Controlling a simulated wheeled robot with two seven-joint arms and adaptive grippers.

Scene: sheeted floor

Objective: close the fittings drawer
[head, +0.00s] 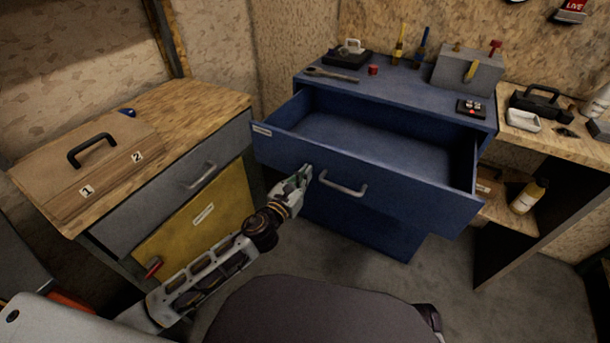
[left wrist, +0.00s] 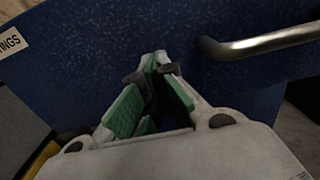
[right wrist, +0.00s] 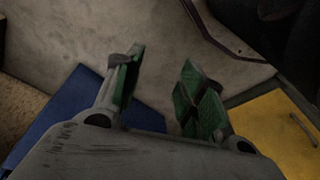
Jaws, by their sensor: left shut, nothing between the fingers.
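The blue fittings drawer (head: 390,192) stands pulled out of the blue cabinet (head: 355,84), and the part of its inside that shows looks empty. Its front carries a metal bar handle (head: 343,186) and a white label, which ends in "INGS" in the left wrist view (left wrist: 12,40). My left gripper (head: 303,176) is shut and empty, close to the drawer front just left of the handle. In the left wrist view its fingertips (left wrist: 157,62) point at the blue panel beside the handle (left wrist: 262,42); I cannot tell whether they touch. My right gripper (right wrist: 160,75) is open and empty above the floor.
A grey drawer (head: 185,180) and a yellow front (head: 200,215) are shut at the left, below a wooden top with a brown case (head: 85,170). Tools and a grey box (head: 467,72) sit on the blue cabinet. A shelf unit with a bottle (head: 527,196) stands right.

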